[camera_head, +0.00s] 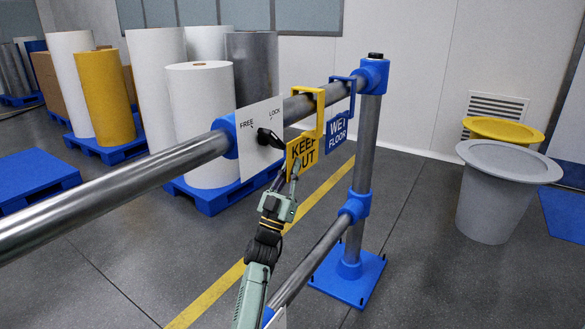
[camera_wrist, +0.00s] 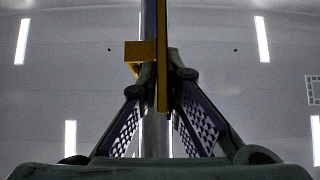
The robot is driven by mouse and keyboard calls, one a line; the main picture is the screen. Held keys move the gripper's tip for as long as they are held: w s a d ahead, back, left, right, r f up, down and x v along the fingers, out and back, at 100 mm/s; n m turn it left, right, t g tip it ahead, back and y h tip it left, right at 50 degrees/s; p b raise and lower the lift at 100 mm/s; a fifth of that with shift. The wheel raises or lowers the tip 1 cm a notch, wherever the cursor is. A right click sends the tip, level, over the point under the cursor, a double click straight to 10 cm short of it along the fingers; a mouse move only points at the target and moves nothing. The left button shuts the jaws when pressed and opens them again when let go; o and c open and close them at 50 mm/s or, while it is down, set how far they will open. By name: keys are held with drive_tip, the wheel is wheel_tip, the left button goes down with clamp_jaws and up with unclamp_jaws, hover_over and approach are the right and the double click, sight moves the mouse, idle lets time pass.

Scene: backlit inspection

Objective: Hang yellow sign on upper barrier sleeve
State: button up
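The yellow sign (camera_head: 302,150), reading "KEEP OUT", hangs below the upper rail. Its yellow hook (camera_head: 320,100) reaches over the upper barrier sleeve (camera_head: 298,107); whether it bears on the sleeve cannot be told. My gripper (camera_head: 295,170) is at the sign's lower edge, coming from below. In the wrist view my gripper (camera_wrist: 165,80) has its fingers on both sides of the thin yellow sign (camera_wrist: 162,50), seen edge-on, and looks shut on it. A blue "WET FLOOR" sign (camera_head: 338,132) hangs just right of it, near the post.
A white "FREE / LOCK" plate (camera_head: 258,112) with a black lever (camera_head: 268,137) stands left of the sign. The blue-jointed post (camera_head: 365,140) and a lower rail (camera_head: 318,258) are close by. Grey bin (camera_head: 497,200) and white rolls (camera_head: 203,110) stand farther off.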

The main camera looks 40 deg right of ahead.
drive_tip(key=o, duration=0.5)
drive_tip(key=v, duration=1.2)
